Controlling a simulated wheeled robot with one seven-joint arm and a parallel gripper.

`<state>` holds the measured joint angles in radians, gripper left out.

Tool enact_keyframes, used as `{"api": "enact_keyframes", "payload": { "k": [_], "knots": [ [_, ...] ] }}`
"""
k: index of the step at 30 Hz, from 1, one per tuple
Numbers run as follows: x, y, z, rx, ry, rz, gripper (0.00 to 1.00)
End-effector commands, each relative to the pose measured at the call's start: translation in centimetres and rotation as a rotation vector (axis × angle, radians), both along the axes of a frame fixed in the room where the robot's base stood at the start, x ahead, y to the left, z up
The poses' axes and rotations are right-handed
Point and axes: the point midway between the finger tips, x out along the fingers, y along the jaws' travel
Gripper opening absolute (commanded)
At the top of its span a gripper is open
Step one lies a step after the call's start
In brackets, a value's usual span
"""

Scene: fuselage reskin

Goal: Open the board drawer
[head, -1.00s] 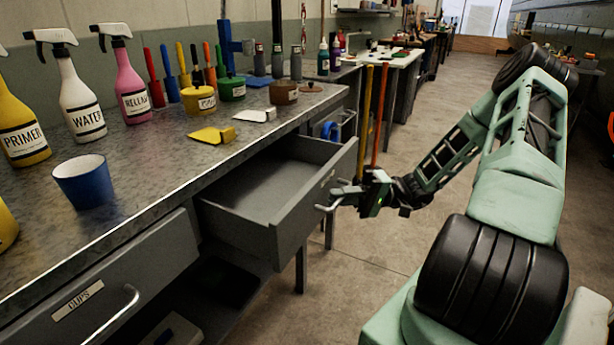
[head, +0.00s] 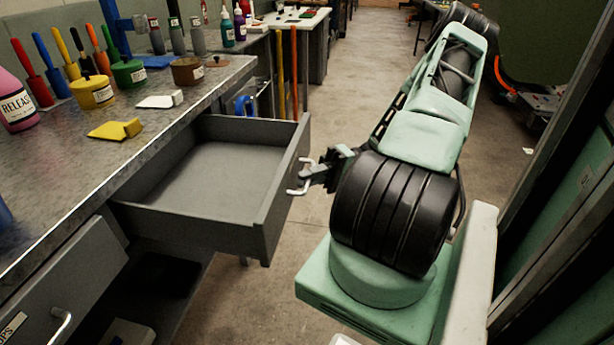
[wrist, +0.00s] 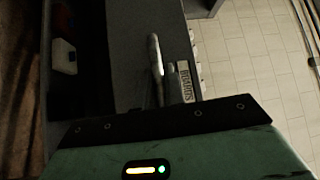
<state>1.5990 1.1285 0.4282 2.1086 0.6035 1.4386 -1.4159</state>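The board drawer (head: 262,215) stands pulled well out of the grey bench in the head view, and its inside looks empty. A pale bar handle (head: 297,191) is on its front. My gripper (head: 310,174) is at this handle, with its fingers seemingly closed around the bar; the fingertips are small and partly hidden. In the wrist view, the handle (wrist: 156,65) runs down behind the dark edge of my gripper, beside a label reading BOARDS (wrist: 184,82). The fingers are hidden there.
A closed drawer with its own handle (head: 62,325) is at lower left. The bench top (head: 60,175) holds a yellow scraper (head: 115,130), pots and bottles. Two upright poles (head: 293,75) stand behind the open drawer. Open floor (head: 350,75) lies beyond; a dark frame stands at right.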

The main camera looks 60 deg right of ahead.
Motion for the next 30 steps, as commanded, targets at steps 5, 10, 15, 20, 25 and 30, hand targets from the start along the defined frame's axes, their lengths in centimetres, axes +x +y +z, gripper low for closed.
{"api": "enact_keyframes", "payload": {
  "k": [5,10,15,20,25,30],
  "knots": [
    [0.1,-0.1,0.0,-0.003,0.001,-0.002,0.32],
    [0.1,-0.1,0.0,-0.002,0.000,-0.001,0.32],
    [-0.3,-1.0,-0.2,-0.002,0.000,-0.003,0.32],
    [-1.5,-3.6,-0.6,-0.004,0.000,-0.005,0.32],
    [-3.2,-7.3,-1.2,-0.005,0.001,-0.005,0.32],
    [-4.8,-10.8,-1.7,-0.005,0.001,-0.005,0.32]
  ]
}}
